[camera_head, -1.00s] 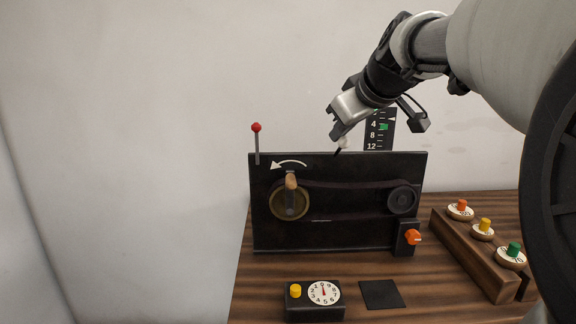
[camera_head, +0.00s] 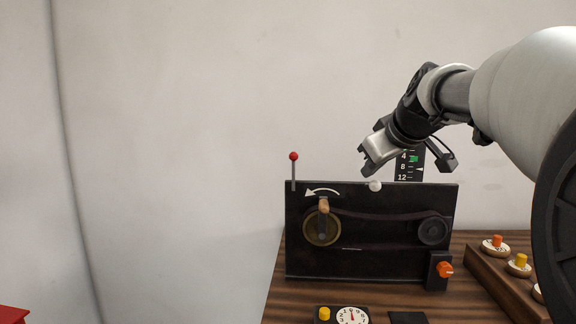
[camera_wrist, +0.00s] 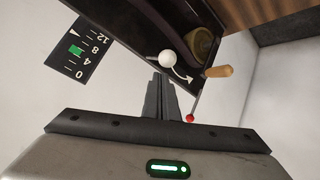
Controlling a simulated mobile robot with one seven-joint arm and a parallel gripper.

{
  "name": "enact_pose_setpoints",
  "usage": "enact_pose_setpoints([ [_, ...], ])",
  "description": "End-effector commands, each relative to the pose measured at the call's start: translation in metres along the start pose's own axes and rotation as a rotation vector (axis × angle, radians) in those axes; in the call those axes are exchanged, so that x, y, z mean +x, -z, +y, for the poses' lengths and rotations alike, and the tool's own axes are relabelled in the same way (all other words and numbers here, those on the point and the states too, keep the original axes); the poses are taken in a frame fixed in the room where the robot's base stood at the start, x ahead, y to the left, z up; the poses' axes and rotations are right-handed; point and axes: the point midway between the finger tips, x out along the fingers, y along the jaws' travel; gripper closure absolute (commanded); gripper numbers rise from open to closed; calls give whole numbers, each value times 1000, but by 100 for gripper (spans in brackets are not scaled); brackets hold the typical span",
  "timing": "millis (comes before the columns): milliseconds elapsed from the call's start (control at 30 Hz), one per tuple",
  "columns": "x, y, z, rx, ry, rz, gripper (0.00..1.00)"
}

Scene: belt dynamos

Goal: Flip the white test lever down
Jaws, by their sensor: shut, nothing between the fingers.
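The white test lever shows as a white ball knob (camera_head: 375,186) at the top edge of the black panel (camera_head: 372,260), level with that edge. In the wrist view the knob (camera_wrist: 168,58) lies just beyond my fingertips; its stem is not clear. My gripper (camera_head: 365,175) is shut and empty, just above and left of the knob in the head view. In the wrist view its fingers (camera_wrist: 162,80) are together, close to the knob. I cannot tell whether they touch.
A red-knobbed rod (camera_head: 293,170) stands at the panel's left end. A wooden-handled crank (camera_head: 323,207) and an orange switch (camera_head: 445,269) are on its front. Behind stands a scale (camera_head: 408,172), its white pointer near 8, off the green mark. A yellow-button dial box (camera_head: 338,315) sits in front.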

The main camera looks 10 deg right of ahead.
Motion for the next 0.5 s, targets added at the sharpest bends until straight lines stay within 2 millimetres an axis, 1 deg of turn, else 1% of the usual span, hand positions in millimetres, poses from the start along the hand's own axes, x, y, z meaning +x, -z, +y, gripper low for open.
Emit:
enact_pose_setpoints([
  [367, 1, 2, 1, 0, 0, 0, 100],
  [467, -2, 10, 2, -1, 1, 0, 100],
  [500, -4, 16, 2, -1, 1, 0, 100],
])
